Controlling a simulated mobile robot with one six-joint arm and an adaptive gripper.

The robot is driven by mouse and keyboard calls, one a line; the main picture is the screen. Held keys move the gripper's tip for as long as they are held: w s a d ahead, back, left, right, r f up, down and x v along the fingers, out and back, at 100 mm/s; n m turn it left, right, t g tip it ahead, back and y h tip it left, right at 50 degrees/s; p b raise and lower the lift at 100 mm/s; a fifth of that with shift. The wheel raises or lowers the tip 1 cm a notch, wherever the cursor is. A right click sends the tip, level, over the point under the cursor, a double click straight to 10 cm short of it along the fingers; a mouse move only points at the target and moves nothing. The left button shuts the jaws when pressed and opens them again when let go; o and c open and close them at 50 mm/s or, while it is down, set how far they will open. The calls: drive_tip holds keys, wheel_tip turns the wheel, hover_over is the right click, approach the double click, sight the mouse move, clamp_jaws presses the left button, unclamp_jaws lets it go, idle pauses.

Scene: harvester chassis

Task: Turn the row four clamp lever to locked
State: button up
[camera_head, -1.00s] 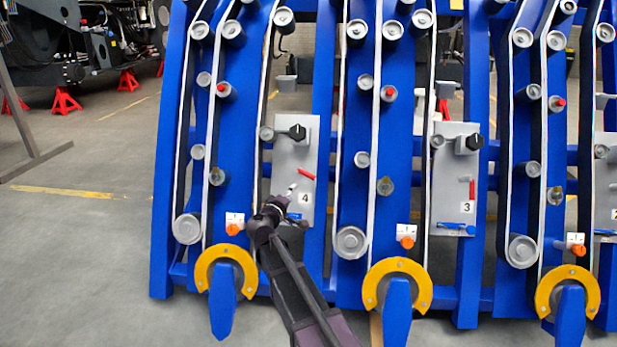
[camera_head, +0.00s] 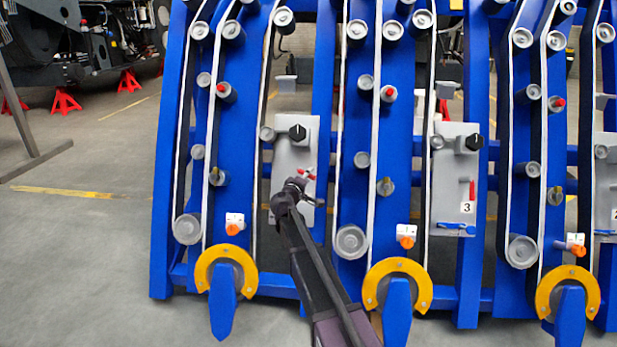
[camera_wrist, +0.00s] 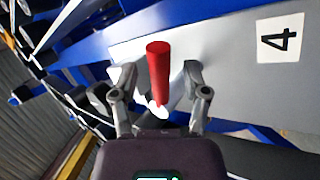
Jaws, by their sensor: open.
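The row four panel (camera_head: 290,155) is a grey plate; its number 4 label (camera_wrist: 280,37) shows in the wrist view. A red lever (camera_head: 307,173) on this panel is partly hidden by my gripper in the head view. In the wrist view the red lever (camera_wrist: 158,70) stands between my two open fingers, with a gap on either side. A white part shows at its lower end. My gripper (camera_wrist: 160,82) is around the lever without visibly closing on it. In the head view my gripper (camera_head: 299,187) covers the label and part of the lower panel.
A black knob (camera_head: 298,132) sits above the lever on the same panel. Blue frame rails and rollers flank the panel. The row three panel (camera_head: 453,190), with its own red lever (camera_head: 472,189), is to the right. Open floor (camera_head: 90,250) lies at left.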

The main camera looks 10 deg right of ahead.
drive_tip(key=shift+w+d, duration=0.25)
drive_tip(key=shift+w, duration=0.2)
drive_tip(key=shift+c, duration=0.2)
clamp_jaws()
drive_tip(key=shift+d, duration=0.3)
